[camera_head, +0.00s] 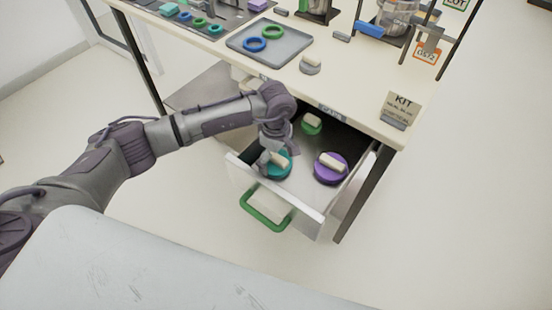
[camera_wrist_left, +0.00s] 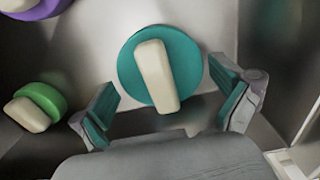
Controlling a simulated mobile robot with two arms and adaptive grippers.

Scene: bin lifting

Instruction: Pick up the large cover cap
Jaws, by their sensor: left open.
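Three caps with cream bar handles lie in the open drawer. A teal cap (camera_head: 285,171) lies near the drawer front, and my left gripper (camera_head: 270,160) is over it, partly hiding it. In the left wrist view, the teal cap (camera_wrist_left: 186,60) lies beyond my open fingers (camera_wrist_left: 168,102), with the lower end of its handle (camera_wrist_left: 155,75) between them; the fingers look apart from the handle. A purple cap (camera_head: 326,175), which looks widest in the head view, lies to the right. A smaller green cap (camera_head: 310,129) lies farther back. My right gripper is not in view.
The drawer front (camera_head: 300,205) has a green handle (camera_head: 262,216). Floor at right is clear.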

